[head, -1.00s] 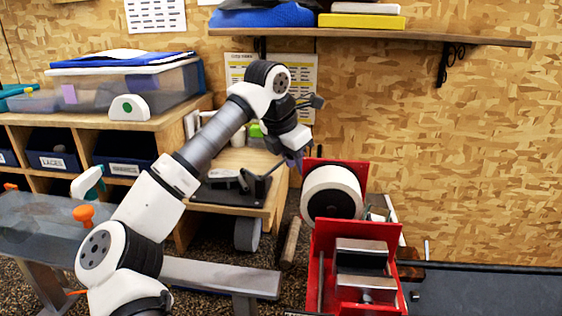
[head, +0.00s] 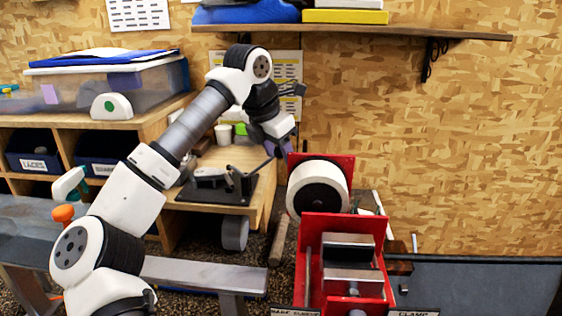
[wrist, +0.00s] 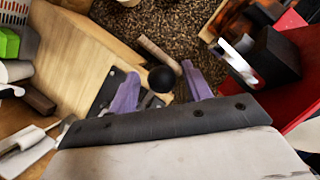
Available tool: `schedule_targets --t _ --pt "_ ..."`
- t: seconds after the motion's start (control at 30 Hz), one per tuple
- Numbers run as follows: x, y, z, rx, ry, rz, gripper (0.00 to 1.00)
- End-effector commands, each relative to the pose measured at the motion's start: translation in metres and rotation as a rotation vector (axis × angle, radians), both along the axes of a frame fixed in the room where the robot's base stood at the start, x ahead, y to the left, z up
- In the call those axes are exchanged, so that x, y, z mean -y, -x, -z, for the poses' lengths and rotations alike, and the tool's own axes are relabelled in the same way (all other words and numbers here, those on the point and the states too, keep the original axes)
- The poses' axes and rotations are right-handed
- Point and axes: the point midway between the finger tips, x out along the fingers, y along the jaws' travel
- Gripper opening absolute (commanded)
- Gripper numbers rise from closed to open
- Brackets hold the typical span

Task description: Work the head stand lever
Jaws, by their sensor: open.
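The head stand (head: 240,184) is a black base with a small upright, on the wooden bench top, left of the red clamp. Its thin lever slants up to the right toward my gripper. My gripper (head: 279,149) has purple fingers and points down at the lever's upper end. In the wrist view, a black ball knob (wrist: 161,78) shows between the two open purple fingers of my gripper (wrist: 160,85), with gaps on both sides. Whether the fingers are level with the knob in depth I cannot tell. Part of the stand is hidden behind my gripper.
A red clamp unit (head: 310,290) with a white roll (head: 318,190) stands close on the right. A wooden handle (head: 279,242) leans below the bench. A shelf (head: 400,33) is above. A grey bench rail (head: 205,273) runs in front.

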Motion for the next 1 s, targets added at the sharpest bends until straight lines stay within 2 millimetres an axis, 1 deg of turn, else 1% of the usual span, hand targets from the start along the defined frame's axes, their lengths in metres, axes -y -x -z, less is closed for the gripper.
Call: schedule_targets --t 0.1,0.3,0.4,0.5,0.67,0.9,0.93,1.0 --pt "-0.008 0.007 -0.025 0.005 -0.001 -0.005 0.49" --pt "-0.020 0.020 -0.067 0.001 -0.001 -0.004 0.49" --pt "-0.025 0.025 -0.083 0.001 -0.001 -0.002 0.49" --pt "-0.028 0.028 -0.095 0.000 0.000 -0.001 0.49" --pt "-0.031 0.031 -0.103 -0.001 -0.001 0.000 0.49" --pt "-0.031 0.031 -0.104 -0.001 0.000 0.000 0.49" --pt "-0.031 0.031 -0.104 -0.001 0.000 0.000 0.46" --pt "-0.032 0.030 -0.102 0.005 0.001 0.007 0.37"
